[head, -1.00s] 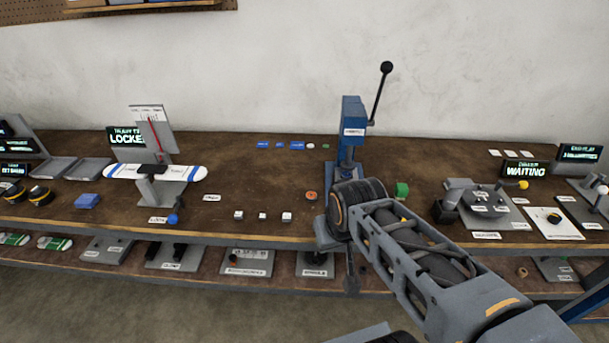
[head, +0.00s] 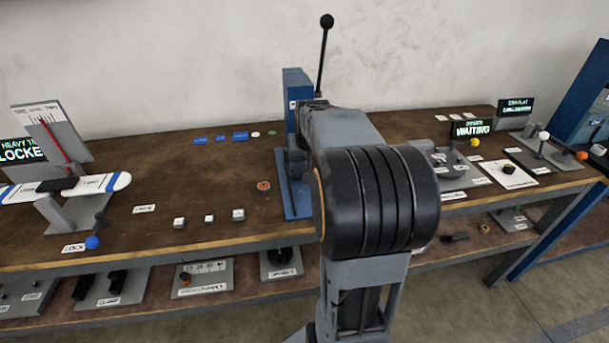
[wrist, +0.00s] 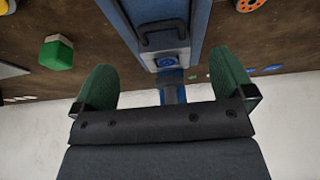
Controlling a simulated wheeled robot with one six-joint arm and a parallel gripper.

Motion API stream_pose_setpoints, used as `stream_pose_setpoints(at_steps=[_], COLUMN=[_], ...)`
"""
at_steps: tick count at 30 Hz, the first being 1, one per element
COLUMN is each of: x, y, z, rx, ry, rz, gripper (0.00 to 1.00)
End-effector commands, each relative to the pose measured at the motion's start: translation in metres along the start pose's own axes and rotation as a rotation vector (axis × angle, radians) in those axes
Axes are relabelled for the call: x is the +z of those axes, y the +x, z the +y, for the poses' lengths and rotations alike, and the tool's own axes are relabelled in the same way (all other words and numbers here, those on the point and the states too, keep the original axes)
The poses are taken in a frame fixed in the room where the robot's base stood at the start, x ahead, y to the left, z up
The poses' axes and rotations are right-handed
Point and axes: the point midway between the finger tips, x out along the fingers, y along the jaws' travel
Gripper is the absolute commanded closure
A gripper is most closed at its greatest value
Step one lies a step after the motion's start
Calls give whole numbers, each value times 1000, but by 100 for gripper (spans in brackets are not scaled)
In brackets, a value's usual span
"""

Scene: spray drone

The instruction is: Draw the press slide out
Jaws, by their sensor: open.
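The blue press (head: 297,88) stands on the bench, its black ball-topped lever (head: 322,62) pointing up. My arm hides much of its lower front in the head view. In the wrist view, the blue press base (wrist: 198,28) runs between my fingers. I take this handle to be on the slide. My gripper (wrist: 164,68) is open and empty, one green finger on each side of the block, apart from the handle. The head view hides my gripper.
A green block (wrist: 56,52) lies to one side of the press and an orange disc (wrist: 249,4) to the other. The disc also shows in the head view (head: 263,186). Small white blocks (head: 209,218) sit near the front edge.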

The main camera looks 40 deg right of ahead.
Motion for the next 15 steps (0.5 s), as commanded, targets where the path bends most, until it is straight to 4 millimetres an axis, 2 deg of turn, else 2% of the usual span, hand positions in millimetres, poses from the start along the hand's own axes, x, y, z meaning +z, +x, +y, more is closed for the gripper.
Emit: stream_pose_setpoints(at_steps=[1,6,15], x=[1,1,0], y=[12,41,72], z=[0,0,1], rx=[0,0,0], ry=[0,1,1], rz=[-3,-2,-1], gripper=[0,0,0])
